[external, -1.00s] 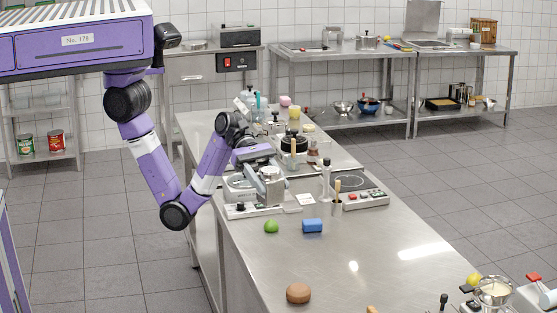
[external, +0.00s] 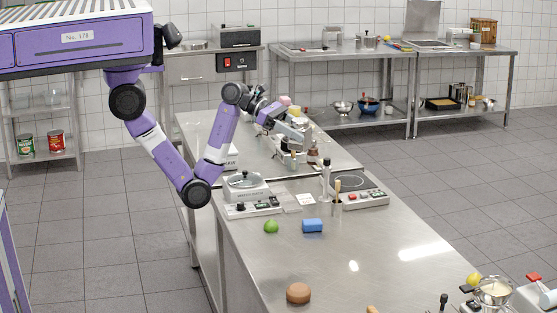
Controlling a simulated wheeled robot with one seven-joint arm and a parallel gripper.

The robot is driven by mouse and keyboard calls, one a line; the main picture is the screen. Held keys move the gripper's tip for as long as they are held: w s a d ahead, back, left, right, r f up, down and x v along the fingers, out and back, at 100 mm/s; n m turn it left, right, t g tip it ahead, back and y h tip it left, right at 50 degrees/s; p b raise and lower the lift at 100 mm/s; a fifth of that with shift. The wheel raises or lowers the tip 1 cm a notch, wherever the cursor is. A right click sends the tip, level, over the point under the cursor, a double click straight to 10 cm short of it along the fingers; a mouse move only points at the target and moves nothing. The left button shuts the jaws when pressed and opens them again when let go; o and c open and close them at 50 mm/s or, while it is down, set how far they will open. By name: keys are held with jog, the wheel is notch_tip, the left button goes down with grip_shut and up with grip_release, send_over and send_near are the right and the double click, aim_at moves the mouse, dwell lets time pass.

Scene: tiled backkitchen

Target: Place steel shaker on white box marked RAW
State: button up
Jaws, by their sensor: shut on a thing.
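My gripper (external: 292,131) is held over the far part of the steel table, above the black-lidded pot and the bottle. It is shut on a small steel-grey thing, the steel shaker (external: 299,123) as far as I can tell; the gripper hides much of it. A white box (external: 231,161) with dark lettering stands on the table at the left, partly behind my forearm. The lettering is too small to read surely. My gripper is to the right of this box and farther back.
A cooker with a round glass lid (external: 245,181) stands in front of the white box. A hot plate (external: 352,184), a green lime (external: 271,226) and a blue block (external: 312,225) are nearer. The table's middle front is largely clear. A brown bun (external: 298,292) lies at the near edge.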

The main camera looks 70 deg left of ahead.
jog(key=a+r+n+t+y, duration=0.3)
jog(key=a+n+y, duration=0.3)
jog(key=a, duration=2.4)
jog(key=s+a+r+n+t+y+p, duration=0.1)
jog(key=s+a+n+y, duration=0.1)
jog(key=s+a, duration=0.6)
jog(key=s+a+r+n+y, duration=0.15)
jog(key=s+a, duration=0.35)
jog(key=a, duration=0.7)
jog(key=shift+m, duration=0.35)
jog(key=shift+w+d+f+b, duration=0.15)
jog(key=shift+f+b, duration=0.3)
jog(key=shift+f, duration=4.9)
jog(key=shift+d+f+b, duration=0.1)
jog(key=shift+f+b, duration=0.3)
jog(key=shift+f, duration=4.9)
jog(key=o, duration=1.5)
jog(key=shift+f, duration=0.15)
